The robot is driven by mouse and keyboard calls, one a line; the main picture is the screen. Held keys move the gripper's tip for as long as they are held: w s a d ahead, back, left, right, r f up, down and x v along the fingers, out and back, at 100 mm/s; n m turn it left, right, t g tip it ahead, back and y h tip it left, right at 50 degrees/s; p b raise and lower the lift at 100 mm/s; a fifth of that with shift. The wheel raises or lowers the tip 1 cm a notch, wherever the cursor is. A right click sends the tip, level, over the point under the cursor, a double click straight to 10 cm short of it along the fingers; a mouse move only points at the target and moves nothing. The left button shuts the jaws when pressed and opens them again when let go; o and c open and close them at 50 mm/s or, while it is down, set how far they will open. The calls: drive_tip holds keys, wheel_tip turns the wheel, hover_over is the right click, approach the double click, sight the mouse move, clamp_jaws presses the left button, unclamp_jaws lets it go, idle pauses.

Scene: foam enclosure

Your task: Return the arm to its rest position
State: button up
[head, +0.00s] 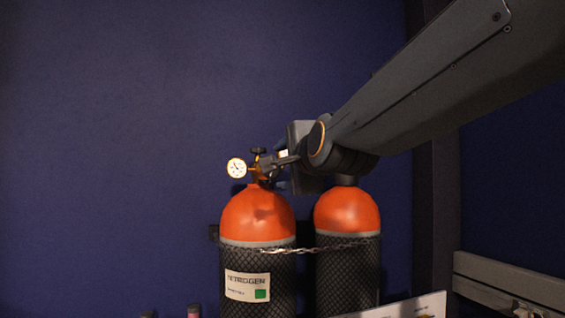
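My arm reaches in from the upper right in the head view. My gripper (279,160) is at the valve and regulator (258,165) on top of the left gas cylinder (257,217), which has an orange top and a nitrogen label. A round white gauge (237,168) sticks out to the left of the valve. The gripper fingers are small and partly overlap the valve, so I cannot tell whether they are open, shut or touching it. The rest position is not marked in view.
A second orange-topped cylinder (346,211) stands just right, under my wrist, its valve hidden. A chain (313,248) runs across both cylinders. A white sign (420,308) and a grey rail (510,284) are at lower right. Free room lies left, before the blue wall (110,140).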

idle(0.3)
drive_tip(key=s+d+f+n+g+h, duration=0.1)
drive_tip(key=s+d+f+n+g, duration=0.2)
drive_tip(key=f, duration=1.1)
drive_tip(key=d+f+n+g+h, duration=0.25)
drive_tip(key=d+f+g, duration=0.2)
drive_tip(key=f, duration=0.85)
drive_tip(key=s+d+f+n+g, duration=0.4)
drive_tip(key=s+f, duration=0.6)
drive_tip(key=s+d+f+n+g+h, duration=0.1)
drive_tip(key=s+d+f+n+g, duration=0.3)
drive_tip(key=s+f, duration=0.7)
drive_tip(key=shift+d+f+g, duration=0.3)
drive_tip(key=shift+d+g, duration=0.05)
drive_tip(key=shift+d, duration=0.35)
